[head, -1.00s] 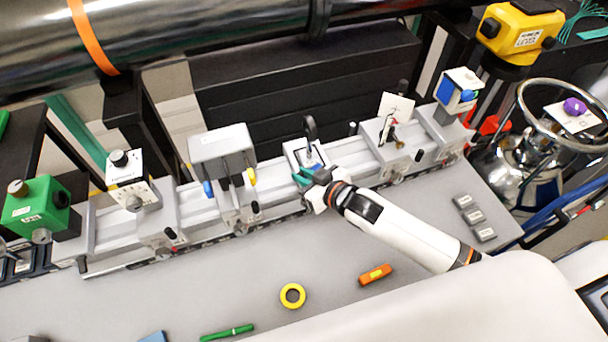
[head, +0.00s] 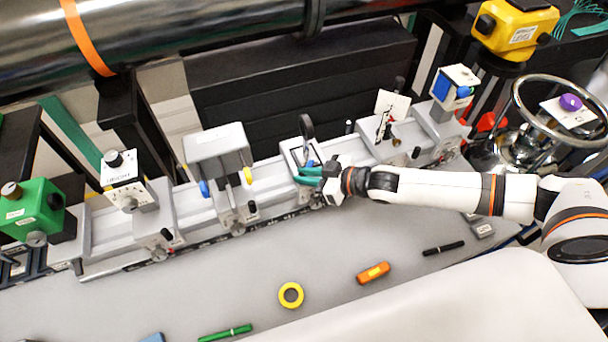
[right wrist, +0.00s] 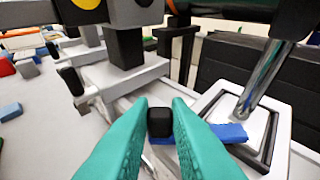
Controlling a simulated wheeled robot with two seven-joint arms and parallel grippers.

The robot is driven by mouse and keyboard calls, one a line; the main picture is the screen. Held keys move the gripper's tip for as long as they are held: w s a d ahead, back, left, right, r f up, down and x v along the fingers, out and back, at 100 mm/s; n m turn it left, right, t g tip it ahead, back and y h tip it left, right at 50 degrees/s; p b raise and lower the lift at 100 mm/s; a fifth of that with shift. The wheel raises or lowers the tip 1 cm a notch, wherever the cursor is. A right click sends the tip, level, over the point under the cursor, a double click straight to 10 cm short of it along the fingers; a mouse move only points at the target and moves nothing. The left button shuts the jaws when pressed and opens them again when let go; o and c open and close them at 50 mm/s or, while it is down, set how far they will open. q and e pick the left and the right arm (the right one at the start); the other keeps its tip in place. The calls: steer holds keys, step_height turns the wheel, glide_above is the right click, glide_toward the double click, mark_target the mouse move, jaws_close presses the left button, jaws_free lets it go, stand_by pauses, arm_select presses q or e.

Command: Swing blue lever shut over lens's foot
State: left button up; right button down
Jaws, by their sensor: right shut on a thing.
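The lens (head: 306,126) is a dark ring standing on a post above a pale square mount on the rail. Its foot, a white frame with a dark inner border (right wrist: 235,110), shows at the right of the right wrist view. The blue lever (right wrist: 228,132) lies across the near edge of this frame. It also shows just above my fingers in the head view (head: 311,163). My right gripper (head: 300,174) has teal fingers, shut on a black block (right wrist: 160,122) that looks like the lever's end. Whether the lever touches the foot is unclear. My left gripper is not in view.
The rail (head: 270,178) carries a grey-topped mount (head: 217,150) to the left and a white card (head: 392,104) to the right. A yellow tape ring (head: 291,295), an orange tool (head: 373,272) and green pen (head: 225,333) lie on the otherwise fairly clear bench.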

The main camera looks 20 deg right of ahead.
steer(key=n+g+y, duration=0.1)
steer(key=d+n+g+y+p, duration=0.1)
steer(key=n+g, duration=0.1)
steer(key=shift+r+n+g, duration=0.15)
steer(key=shift+n+g, duration=0.15)
steer(key=n+g, duration=0.1)
steer(key=n+g+y, duration=0.1)
steer(key=d+n+g, duration=0.1)
steer(key=g, duration=0.1)
steer(key=shift+w+f+n+y+b, duration=0.1)
steer(key=shift+f+n+y+b, duration=0.15)
steer(key=shift+n+y+b, duration=0.1)
steer(key=shift+d+r+n+g+b, duration=0.1)
steer(key=shift+d+n+g+b, duration=0.15)
steer(key=shift+n+g+b, duration=0.45)
steer(key=shift+n+g, duration=0.25)
steer(key=shift+g, duration=0.25)
steer(key=c, duration=1.4)
jaws_free()
steer(key=shift+o, duration=0.2)
steer(key=shift+d, duration=0.1)
